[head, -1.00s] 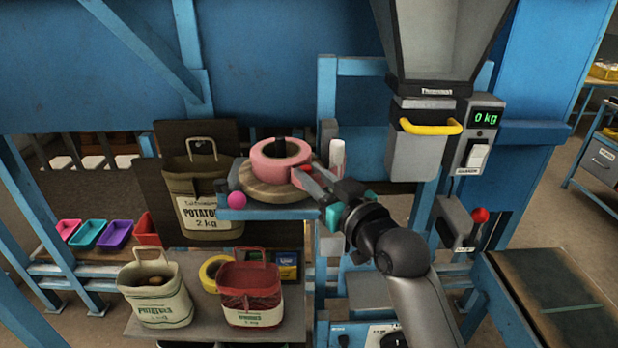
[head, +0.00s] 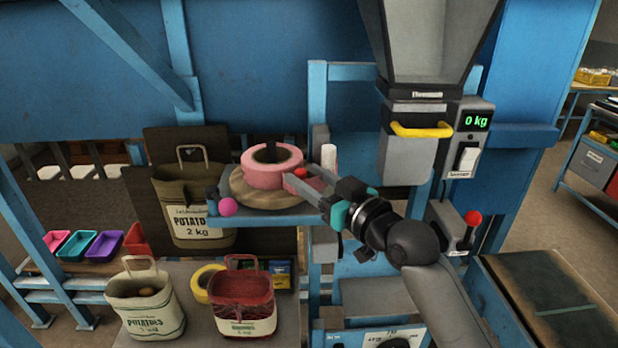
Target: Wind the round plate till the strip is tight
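The round plate (head: 236,186) is a wooden disc on a small blue shelf. A pink roll of strip (head: 262,175) lies flat on it around a dark core. My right gripper (head: 299,180) is at the plate's right front edge, beside the roll, its fingers pointing left. A small red knob (head: 300,172) shows between its fingertips; I cannot tell whether the fingers press on it. How tight the strip is cannot be seen. My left gripper is out of view.
A pink ball (head: 227,207) is at the shelf's left front corner. A white cylinder (head: 328,158) stands close behind the gripper. A hopper (head: 440,45) with a yellow handle hangs to the right. Potato sacks (head: 146,308) and a red sack (head: 243,302) stand below.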

